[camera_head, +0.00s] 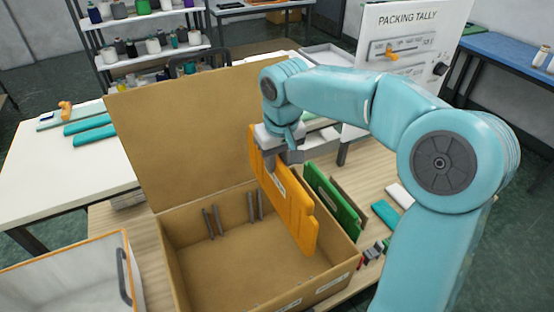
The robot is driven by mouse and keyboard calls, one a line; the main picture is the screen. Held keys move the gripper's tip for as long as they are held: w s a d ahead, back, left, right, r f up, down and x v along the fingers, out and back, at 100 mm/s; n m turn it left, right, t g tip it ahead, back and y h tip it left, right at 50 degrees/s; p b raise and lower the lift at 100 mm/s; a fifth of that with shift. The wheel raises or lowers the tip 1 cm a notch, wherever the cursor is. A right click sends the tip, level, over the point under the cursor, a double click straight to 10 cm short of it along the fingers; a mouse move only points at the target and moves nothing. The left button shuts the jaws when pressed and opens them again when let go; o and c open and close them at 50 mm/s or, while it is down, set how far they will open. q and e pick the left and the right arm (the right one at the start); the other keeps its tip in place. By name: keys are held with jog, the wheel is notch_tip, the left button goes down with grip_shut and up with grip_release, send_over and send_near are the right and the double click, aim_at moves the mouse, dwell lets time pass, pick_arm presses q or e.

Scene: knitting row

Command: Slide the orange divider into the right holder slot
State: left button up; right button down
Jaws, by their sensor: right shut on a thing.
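The orange divider (288,203) is a flat panel held upright and tilted over the right part of the open cardboard box (190,275). My right gripper (280,158) is shut on its upper edge. The divider's lower end hangs inside or above the box; I cannot tell whether it touches anything. Two pairs of grey holder strips stand on the box's back wall: a left slot (212,223) and a right slot (255,206). The divider is to the right of the right slot and apart from it. My left gripper is not in view.
A green divider (330,198) stands just right of the box. The box's tall flap (185,135) rises at the back. A white bin with an orange rim (75,275) is at the lower left. A teal block (385,214) lies on the table at right.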

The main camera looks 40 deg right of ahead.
jog(key=shift+r+p, duration=2.9)
jog(key=shift+r, duration=0.7)
jog(key=shift+r+p, duration=0.5)
jog(key=shift+r, duration=0.75)
jog(key=shift+f, duration=0.1)
